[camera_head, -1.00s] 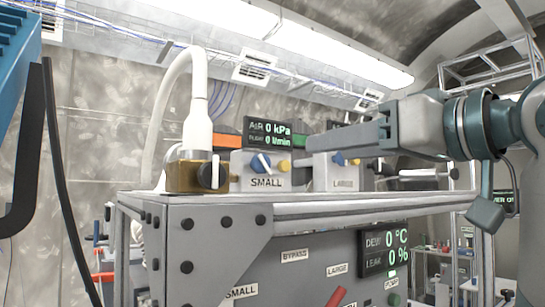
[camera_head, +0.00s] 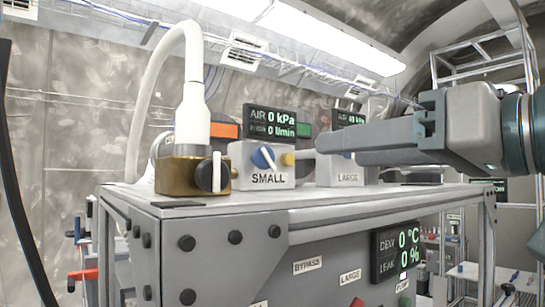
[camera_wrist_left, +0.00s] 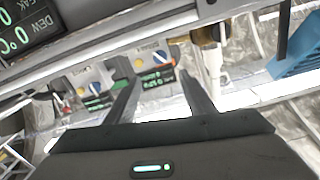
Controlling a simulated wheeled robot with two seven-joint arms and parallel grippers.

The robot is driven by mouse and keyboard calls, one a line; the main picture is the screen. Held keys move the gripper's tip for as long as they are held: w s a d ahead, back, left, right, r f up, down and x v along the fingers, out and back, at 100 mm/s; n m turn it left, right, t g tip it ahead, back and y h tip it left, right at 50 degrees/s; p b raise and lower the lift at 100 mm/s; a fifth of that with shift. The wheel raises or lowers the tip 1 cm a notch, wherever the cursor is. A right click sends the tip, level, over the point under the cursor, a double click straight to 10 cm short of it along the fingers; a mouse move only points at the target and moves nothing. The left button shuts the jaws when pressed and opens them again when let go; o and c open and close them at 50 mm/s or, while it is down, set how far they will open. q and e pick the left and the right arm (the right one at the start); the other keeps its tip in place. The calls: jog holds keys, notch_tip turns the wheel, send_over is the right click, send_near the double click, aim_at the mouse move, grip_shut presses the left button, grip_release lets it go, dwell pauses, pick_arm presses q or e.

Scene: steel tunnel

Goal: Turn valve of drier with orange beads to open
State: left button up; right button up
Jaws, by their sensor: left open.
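I cannot make out a drier with orange beads or its valve in either view. In the head view my left gripper (camera_head: 325,140) reaches in from the right, in front of the grey boxes. Its fingers overlap there. In the left wrist view my left gripper (camera_wrist_left: 158,77) has its two fingers apart with nothing between them. The box marked SMALL (camera_head: 267,178) has a blue-and-white knob (camera_head: 263,158) and a yellow fitting. The box marked LARGE (camera_head: 347,178) is partly hidden behind my gripper. My right gripper is not in view.
A brass block (camera_head: 178,176) with a black knob (camera_head: 205,176) carries a white hose (camera_head: 192,115). It stands on the left of the steel bench top (camera_head: 300,200). Digital displays (camera_head: 272,122) stand behind the boxes. A blue object (camera_wrist_left: 300,52) shows in the wrist view.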

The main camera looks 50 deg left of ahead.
aim_at(267, 158)
pick_arm(q)
jog(key=a+p, duration=0.2)
jog(key=a, duration=0.3)
jog(key=w+a+p, duration=0.1)
jog(key=a+p, duration=0.2)
jog(key=a, duration=0.2)
jog(key=a+p, duration=0.3)
jog(key=a, duration=0.3)
jog(key=shift+w+r, duration=0.1)
jog(key=shift+w, duration=0.1)
jog(key=shift+a, duration=0.55)
jog(key=shift+c, duration=0.3)
jog(key=c, duration=1)
